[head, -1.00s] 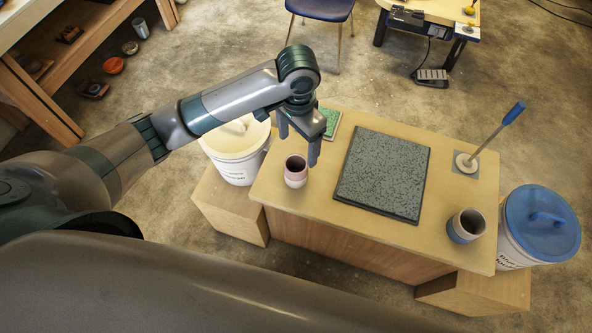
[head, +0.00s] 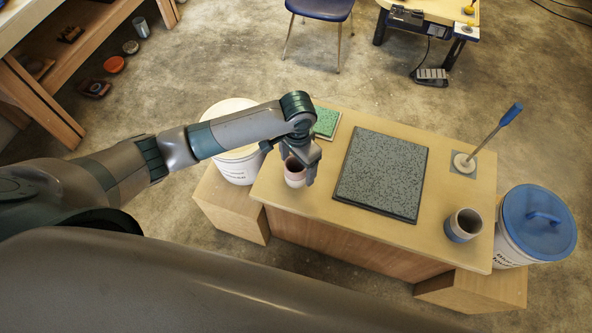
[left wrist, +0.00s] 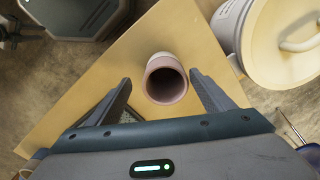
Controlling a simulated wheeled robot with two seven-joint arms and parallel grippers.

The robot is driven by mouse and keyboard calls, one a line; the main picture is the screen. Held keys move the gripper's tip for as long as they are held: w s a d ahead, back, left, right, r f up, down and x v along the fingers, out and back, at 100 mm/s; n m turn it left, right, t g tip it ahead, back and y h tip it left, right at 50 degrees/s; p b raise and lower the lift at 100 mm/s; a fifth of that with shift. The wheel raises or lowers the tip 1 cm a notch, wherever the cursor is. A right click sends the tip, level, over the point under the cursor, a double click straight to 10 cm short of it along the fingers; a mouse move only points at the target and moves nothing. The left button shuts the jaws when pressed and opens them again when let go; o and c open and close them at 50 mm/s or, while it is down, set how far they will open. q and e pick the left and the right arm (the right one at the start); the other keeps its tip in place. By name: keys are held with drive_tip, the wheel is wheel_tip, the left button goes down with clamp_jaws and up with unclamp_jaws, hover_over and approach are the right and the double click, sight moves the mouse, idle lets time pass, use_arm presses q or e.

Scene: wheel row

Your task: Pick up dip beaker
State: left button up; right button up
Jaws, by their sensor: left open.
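A small beaker (head: 294,180), pinkish above and pale below, stands upright near the left end of the table. My left gripper (head: 298,167) is open right at the beaker and covers part of it in the head view. In the left wrist view the beaker's open mouth (left wrist: 166,86) shows between the spread fingers (left wrist: 160,78), with a gap on both sides. I cannot tell how far down the fingers reach beside it. A second beaker (head: 464,225), grey with a blue lower part, stands at the table's right end. My right gripper is not in view.
A white bucket (head: 240,168) stands left; a blue-lidded bucket (head: 538,224) stands right.

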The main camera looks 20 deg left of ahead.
sight(296, 172)
use_arm(q)
drive_tip(key=shift+f, duration=0.1)
drive_tip(key=shift+a+f, duration=0.1)
drive_tip(key=shift+f, duration=0.2)
drive_tip(key=shift+w+a+f+p, duration=0.15)
drive_tip(key=shift+f+p, duration=0.25)
drive_tip(key=shift+f, duration=0.7)
drive_tip(key=shift+w+a+f+p, duration=0.1)
drive_tip(key=shift+f+p, duration=0.25)
drive_tip(key=shift+f, duration=0.75)
drive_tip(key=shift+c, duration=0.3)
drive_tip(key=c, duration=1.2)
